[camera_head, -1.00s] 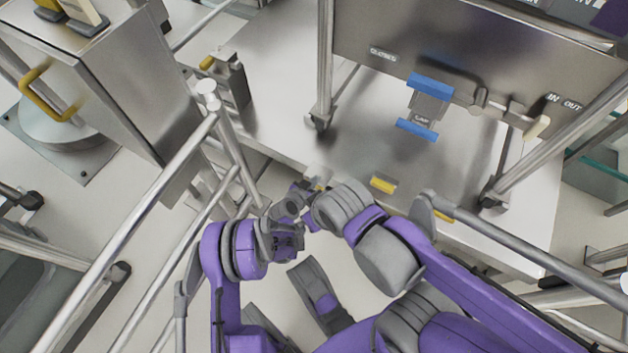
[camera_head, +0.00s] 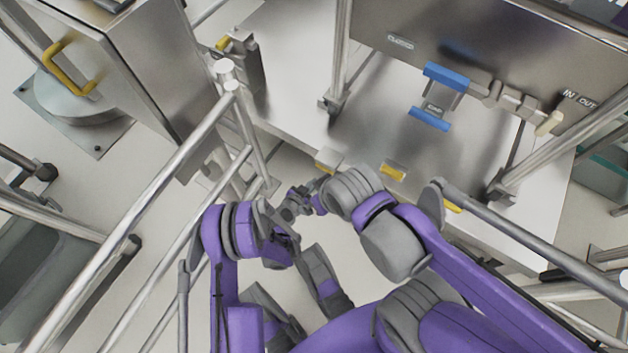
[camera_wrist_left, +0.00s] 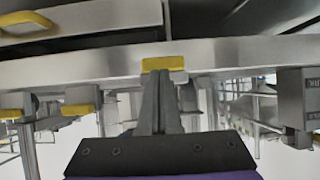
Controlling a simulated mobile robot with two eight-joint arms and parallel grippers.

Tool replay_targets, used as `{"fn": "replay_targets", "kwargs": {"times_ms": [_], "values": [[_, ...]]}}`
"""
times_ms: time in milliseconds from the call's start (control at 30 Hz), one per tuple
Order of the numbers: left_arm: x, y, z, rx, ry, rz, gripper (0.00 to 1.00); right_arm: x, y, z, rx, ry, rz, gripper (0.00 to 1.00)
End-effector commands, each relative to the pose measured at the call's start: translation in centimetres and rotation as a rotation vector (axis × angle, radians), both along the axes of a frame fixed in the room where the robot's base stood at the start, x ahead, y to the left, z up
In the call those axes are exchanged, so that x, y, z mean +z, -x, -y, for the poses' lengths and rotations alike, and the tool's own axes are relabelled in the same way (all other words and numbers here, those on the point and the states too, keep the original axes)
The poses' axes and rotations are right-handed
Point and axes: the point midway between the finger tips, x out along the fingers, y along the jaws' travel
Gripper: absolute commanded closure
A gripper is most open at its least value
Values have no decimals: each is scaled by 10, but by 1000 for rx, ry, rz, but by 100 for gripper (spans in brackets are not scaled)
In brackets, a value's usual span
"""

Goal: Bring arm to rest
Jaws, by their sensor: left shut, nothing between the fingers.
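My left arm (camera_head: 240,230) comes in from the left, bent in front of my body. Its gripper (camera_head: 314,187) is small in the head view, near the front edge of the steel platform, and partly hard to make out. In the left wrist view the fingers (camera_wrist_left: 159,88) are shut together and empty. They point toward a yellow-topped block, which they partly overlap in the picture; I cannot tell whether they touch. My right arm (camera_head: 390,240) is folded close beside the left one. Its gripper cannot be made out.
The steel platform (camera_head: 290,60) lies ahead, with a yellow-marked block (camera_head: 393,172) at its front edge. A steel panel with a blue-handled latch (camera_head: 445,78) stands above it. Metal rails (camera_head: 150,210) flank me on the left, and another rail (camera_head: 520,230) on the right. A cabinet (camera_head: 140,70) stands at upper left.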

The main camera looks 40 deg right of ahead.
Motion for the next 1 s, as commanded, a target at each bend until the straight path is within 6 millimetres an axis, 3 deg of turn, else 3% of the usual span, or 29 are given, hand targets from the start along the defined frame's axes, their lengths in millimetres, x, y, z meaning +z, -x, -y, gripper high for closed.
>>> {"fn": "replay_targets", "kwargs": {"times_ms": [467, 567, 667, 833, 1000], "values": [[8, -7, -4, 10, -5, -8, 100, 0, 0, 0, 0, 0, 0, 0], [30, -23, -17, 38, -22, -32, 100, 0, 0, 0, 0, 0, 0, 0], [64, -44, -41, 89, -48, -72, 100, 0, 0, 0, 0, 0, 0, 0], [127, -70, -95, 193, -100, -152, 100, 0, 0, 0, 0, 0, 0, 0], [187, -75, -155, 308, -149, -229, 100, 0, 0, 0, 0, 0, 0, 0]]}}
